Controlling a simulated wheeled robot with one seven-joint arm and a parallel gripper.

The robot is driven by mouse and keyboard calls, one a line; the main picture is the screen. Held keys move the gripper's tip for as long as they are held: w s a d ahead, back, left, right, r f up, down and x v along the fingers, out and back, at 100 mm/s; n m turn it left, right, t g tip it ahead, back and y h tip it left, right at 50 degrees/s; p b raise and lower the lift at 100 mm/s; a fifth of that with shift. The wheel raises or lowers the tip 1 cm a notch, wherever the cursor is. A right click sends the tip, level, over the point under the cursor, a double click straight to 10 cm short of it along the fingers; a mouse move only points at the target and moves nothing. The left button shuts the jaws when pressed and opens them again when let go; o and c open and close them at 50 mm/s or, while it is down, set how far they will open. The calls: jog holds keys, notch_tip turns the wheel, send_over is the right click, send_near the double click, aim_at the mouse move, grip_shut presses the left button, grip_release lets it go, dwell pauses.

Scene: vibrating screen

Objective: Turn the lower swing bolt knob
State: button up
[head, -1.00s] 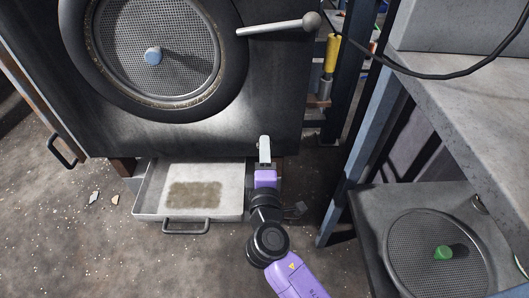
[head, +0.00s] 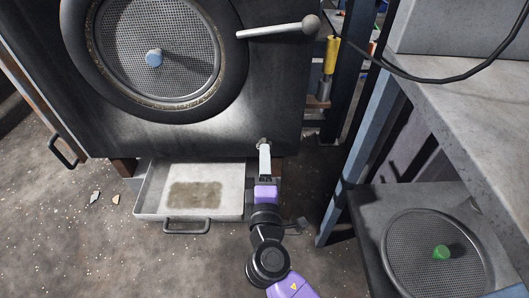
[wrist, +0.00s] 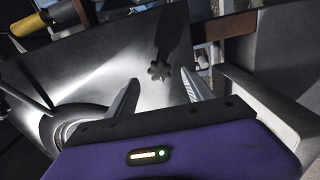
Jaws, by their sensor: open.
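The lower swing bolt knob (head: 263,141) shows as a small grey shape near the lower right corner of the dark screen housing, just beyond my fingertips. In the wrist view the star-shaped knob (wrist: 159,71) stands out against the housing panel. My gripper (head: 264,149) points up the picture toward it. In the wrist view my gripper (wrist: 160,84) is open, with one finger on each side and the knob centred a little beyond the tips. Nothing is between the fingers, and I see no contact with the knob.
A long lever handle (head: 279,31) sticks out above, right of the round mesh screen (head: 158,45). A pulled-out tray (head: 153,206) lies left of my gripper. A blue frame post (head: 350,170) and workbench (head: 460,110) stand to the right.

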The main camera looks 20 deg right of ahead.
jog(key=v, duration=0.4)
jog(key=shift+p, duration=0.3)
